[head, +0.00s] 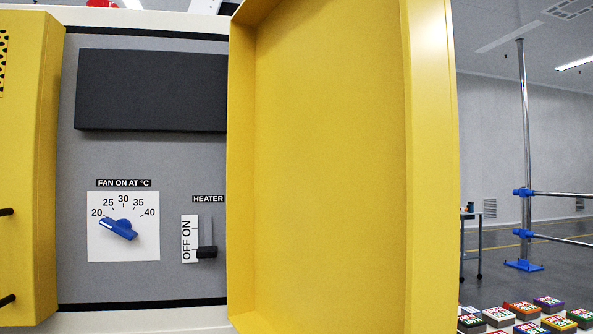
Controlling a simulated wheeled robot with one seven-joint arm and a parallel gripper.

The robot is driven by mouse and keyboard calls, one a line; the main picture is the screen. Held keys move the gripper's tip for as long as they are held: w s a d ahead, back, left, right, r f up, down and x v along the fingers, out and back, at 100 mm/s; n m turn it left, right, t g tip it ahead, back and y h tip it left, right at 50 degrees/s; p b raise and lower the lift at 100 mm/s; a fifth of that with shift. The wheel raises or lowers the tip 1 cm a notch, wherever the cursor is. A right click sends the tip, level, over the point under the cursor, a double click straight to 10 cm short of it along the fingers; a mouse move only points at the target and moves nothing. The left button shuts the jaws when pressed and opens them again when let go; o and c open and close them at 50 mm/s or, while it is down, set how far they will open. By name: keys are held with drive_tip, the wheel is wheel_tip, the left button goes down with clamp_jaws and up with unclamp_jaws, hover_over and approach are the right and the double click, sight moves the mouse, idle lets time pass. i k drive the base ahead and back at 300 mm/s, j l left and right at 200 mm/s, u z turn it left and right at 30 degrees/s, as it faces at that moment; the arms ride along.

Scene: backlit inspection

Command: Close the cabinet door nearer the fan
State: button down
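An open yellow cabinet door (330,170) stands at the centre right in the head view, its hollow inner side facing me. It covers the right part of the grey panel (175,255). At the left edge is another yellow door or housing (30,180), cut off by the frame, with dark holes at its top and black handle-like bars. I cannot tell how far it is open. The panel carries a blue dial (118,228) labelled "FAN ON AT °C", nearer the left yellow part. No fan itself shows. My gripper is not in view.
A black slider (207,252) marked HEATER and a dark rectangular block (152,90) are on the panel. At right, a metal pole stand (524,150) with rails and several coloured boxes (520,310) stand beyond the door. A small wheeled table (470,240) is behind.

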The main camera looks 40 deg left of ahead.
sight(343, 184)
drive_tip(key=i+u, duration=0.1)
drive_tip(key=u, duration=0.3)
drive_tip(key=i+u, duration=0.1)
drive_tip(key=u, duration=0.3)
drive_tip(key=l+u, duration=0.1)
drive_tip(key=u, duration=0.3)
drive_tip(key=i+l+u, duration=0.1)
drive_tip(key=u, duration=2)
